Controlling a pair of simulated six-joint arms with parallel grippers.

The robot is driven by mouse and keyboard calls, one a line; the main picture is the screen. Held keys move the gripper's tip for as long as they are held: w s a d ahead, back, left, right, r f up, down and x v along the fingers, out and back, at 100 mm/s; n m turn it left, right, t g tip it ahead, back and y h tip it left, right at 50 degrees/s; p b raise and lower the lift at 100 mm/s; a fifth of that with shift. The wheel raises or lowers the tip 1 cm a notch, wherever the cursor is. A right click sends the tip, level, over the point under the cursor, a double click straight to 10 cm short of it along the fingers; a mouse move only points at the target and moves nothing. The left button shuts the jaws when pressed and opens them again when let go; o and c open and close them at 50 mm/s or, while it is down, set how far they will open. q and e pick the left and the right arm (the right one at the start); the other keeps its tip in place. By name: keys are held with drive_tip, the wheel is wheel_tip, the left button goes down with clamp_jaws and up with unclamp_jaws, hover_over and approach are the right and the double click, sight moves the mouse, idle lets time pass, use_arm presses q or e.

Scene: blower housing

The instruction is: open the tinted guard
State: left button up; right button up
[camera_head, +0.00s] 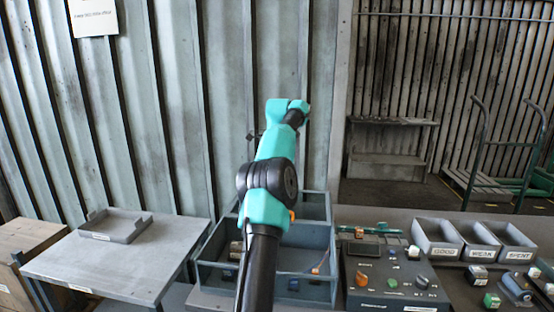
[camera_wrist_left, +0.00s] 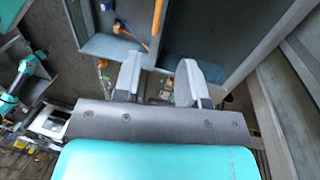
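A grey-blue open-topped frame box with inner walls (camera_head: 300,279) stands at the centre of the bench in the head view. Its walls also show at the top of the left wrist view (camera_wrist_left: 101,45). I cannot make out the tinted guard for certain; a flat blue-grey panel (camera_wrist_left: 205,30) shows there. My left gripper (camera_wrist_left: 158,80) has its two fingers apart with nothing between them, above the bench beside the box's edge. In the head view an arm of mine rises in front of the box and hides part of it; its fingers do not show. My right gripper does not show.
A control box with knobs and buttons (camera_head: 392,282) stands right of the frame box. Grey bins marked GOOD (camera_head: 437,252), WEAK and SPENT lie beyond it. A side table (camera_head: 120,262) with a shallow tray (camera_head: 116,226) is at left. An orange-handled item (camera_wrist_left: 157,17) is by the box.

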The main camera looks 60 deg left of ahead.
use_arm(q)
drive_tip(key=shift+r, duration=0.75)
